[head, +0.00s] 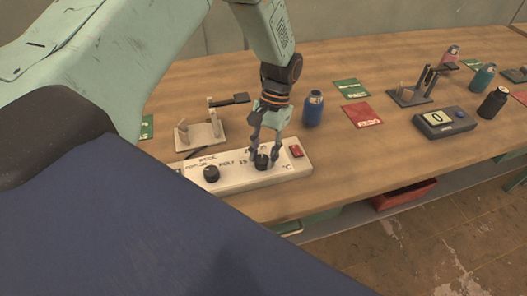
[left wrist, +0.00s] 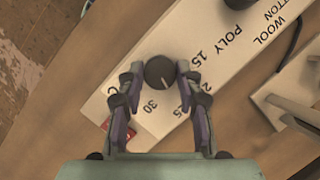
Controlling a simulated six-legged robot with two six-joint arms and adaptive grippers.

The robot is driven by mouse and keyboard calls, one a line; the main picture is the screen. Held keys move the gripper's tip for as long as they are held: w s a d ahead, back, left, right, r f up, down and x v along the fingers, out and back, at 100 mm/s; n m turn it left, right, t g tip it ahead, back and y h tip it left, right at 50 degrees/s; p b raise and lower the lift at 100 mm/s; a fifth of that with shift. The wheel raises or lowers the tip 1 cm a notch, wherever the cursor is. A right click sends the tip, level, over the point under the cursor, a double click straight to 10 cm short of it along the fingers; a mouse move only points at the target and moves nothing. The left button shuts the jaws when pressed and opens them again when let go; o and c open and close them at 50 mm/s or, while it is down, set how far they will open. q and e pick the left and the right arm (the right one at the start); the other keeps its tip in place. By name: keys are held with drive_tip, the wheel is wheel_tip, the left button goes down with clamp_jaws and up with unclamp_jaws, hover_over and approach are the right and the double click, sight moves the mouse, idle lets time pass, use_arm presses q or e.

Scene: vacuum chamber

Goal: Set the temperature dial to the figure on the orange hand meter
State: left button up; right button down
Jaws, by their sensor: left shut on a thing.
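The temperature dial is a black round knob (head: 262,161) near the right end of a white control panel (head: 238,178) on the bench. My left gripper (head: 262,158) reaches down from above and is shut on this dial. In the left wrist view the two fingers (left wrist: 160,75) stand on either side of the dial (left wrist: 159,70). Its white pointer line slants down and right, roughly toward the 25; the exact setting is hard to tell. Figures 15, 20, 25 and 30 show around it, partly covered by the fingers. I cannot make out an orange hand meter in either view.
A second black knob (head: 211,173) and a red switch (head: 296,151) are on the panel. A dark meter reading 0 (head: 444,122) lies at right. A blue bottle (head: 313,108), a beige stand (head: 199,133) and green and red cards surround the arm. The bench front edge is close.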

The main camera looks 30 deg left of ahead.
use_arm(q)
drive_tip(key=shift+s, duration=0.15)
idle(0.5)
drive_tip(key=o, duration=1.1)
drive_tip(key=shift+o, duration=0.2)
drive_tip(key=shift+w+r, duration=0.35)
drive_tip(key=shift+r, duration=0.1)
drive_tip(key=v, duration=1.1)
drive_tip(key=shift+s, duration=0.1)
